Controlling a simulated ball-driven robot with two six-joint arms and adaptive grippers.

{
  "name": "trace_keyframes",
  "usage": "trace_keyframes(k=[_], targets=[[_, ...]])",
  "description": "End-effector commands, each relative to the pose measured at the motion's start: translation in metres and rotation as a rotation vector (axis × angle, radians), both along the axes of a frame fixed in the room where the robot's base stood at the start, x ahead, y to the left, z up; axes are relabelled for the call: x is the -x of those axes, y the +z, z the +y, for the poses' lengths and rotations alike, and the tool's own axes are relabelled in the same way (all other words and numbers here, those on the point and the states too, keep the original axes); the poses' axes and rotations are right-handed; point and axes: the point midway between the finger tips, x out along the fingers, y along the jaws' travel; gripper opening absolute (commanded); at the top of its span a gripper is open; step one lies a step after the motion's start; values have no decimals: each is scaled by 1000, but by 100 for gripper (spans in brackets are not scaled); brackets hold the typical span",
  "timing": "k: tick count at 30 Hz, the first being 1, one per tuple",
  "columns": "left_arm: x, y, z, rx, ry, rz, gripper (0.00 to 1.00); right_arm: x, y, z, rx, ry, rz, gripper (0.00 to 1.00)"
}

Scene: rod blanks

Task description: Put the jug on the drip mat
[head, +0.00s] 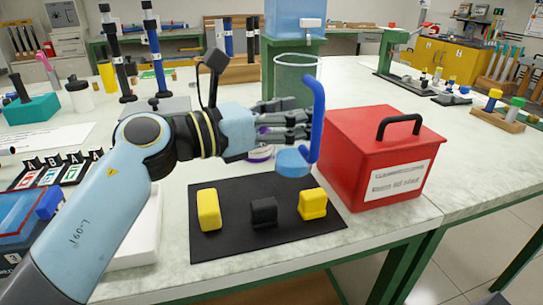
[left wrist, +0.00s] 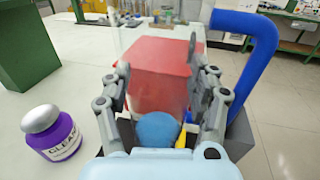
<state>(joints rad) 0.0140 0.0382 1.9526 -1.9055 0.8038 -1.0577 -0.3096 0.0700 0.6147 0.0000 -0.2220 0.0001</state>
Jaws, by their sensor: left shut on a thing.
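The jug is a clear see-through vessel (head: 297,78) with a blue handle (head: 317,118) and a blue bottom (head: 291,161). My left gripper (head: 290,122) is shut around its body, and the jug stands about upright. In the left wrist view the jug's blue bottom (left wrist: 157,130) shows between the fingers, with the blue handle (left wrist: 263,60) to the right. The black mat (head: 235,241) lies on the bench below and in front of the jug, with two yellow blocks and a black block on it. The bottom appears above the mat's back part. My right gripper is not in view.
A red box (head: 385,155) with a black handle stands right of the jug, close to it. A purple bottle (left wrist: 58,140) stands near my left gripper. A blue tank (head: 296,18) on a green stand is behind. The bench right of the red box has free room.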

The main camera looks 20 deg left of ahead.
Motion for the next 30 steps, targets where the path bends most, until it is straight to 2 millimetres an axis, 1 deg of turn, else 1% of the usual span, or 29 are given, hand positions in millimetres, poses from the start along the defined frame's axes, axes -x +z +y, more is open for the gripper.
trace_keyframes(k=[1, 4, 6, 10, 13, 18, 21, 30], targets=[[-9, -13, 11, -7, -1, 2, 8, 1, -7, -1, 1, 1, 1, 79], [-24, -27, 30, -5, 0, 2, 8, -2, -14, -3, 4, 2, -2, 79], [-32, -34, 41, -3, 2, 2, 8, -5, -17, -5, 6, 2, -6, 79], [-42, -42, 52, -1, 0, 1, 8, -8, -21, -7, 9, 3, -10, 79], [-44, -46, 55, 2, 0, 1, 8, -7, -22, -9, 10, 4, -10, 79], [-44, -73, 55, 2, 0, 3, 8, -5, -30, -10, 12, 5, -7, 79], [-44, -82, 55, 2, 0, 2, 8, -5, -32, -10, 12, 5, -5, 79], [-44, -83, 55, 2, 0, -1, 8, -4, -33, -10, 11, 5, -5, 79]])
